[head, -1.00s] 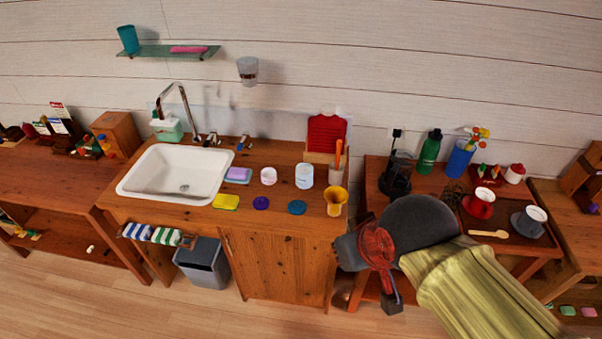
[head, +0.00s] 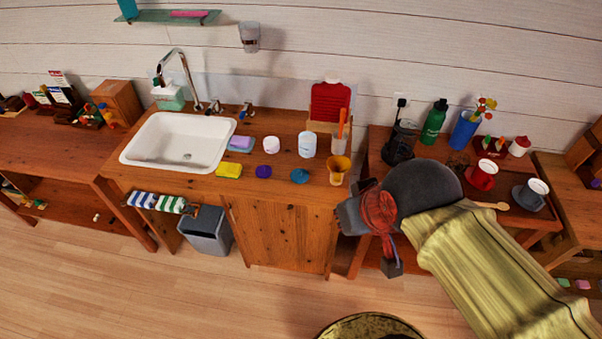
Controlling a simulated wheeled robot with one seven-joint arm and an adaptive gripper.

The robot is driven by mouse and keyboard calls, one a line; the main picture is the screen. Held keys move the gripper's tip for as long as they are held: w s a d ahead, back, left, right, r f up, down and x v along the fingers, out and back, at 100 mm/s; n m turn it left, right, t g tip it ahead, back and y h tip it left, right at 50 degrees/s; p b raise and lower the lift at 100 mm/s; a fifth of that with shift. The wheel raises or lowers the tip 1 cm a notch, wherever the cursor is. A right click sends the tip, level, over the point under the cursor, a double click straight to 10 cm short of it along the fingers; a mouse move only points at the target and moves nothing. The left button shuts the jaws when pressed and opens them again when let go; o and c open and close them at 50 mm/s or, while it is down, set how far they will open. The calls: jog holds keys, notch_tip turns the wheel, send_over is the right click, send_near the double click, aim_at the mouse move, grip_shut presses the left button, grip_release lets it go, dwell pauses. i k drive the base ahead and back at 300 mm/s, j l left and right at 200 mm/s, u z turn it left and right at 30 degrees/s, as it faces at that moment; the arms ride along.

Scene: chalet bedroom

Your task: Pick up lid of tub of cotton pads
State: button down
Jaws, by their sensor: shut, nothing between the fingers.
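Two tubs stand open on the wooden washstand: a small pinkish-white tub (head: 271,145) and a larger white tub (head: 307,145). In front of them lie a purple round lid (head: 263,172) and a teal round lid (head: 300,176), flat on the counter. I cannot tell which tub holds the cotton pads, as their contents are too small to make out. My gripper (head: 347,215) is at the right front end of the washstand, to the right of both lids and apart from them. It is shut and empty, partly hidden by my own wrist.
A yellow sponge (head: 229,171) and the white sink (head: 178,142) are to the left. The right table (head: 377,145) holds a green bottle (head: 434,122), a blue vase and cups near my arm.

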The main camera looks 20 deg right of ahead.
aim_at(298, 176)
jog(key=i+l+z, duration=0.1)
jog(key=i+l, duration=0.15)
jog(key=i, duration=0.25)
jog(key=i+l+z, duration=0.1)
jog(key=i, duration=0.4)
jog(key=l, duration=0.1)
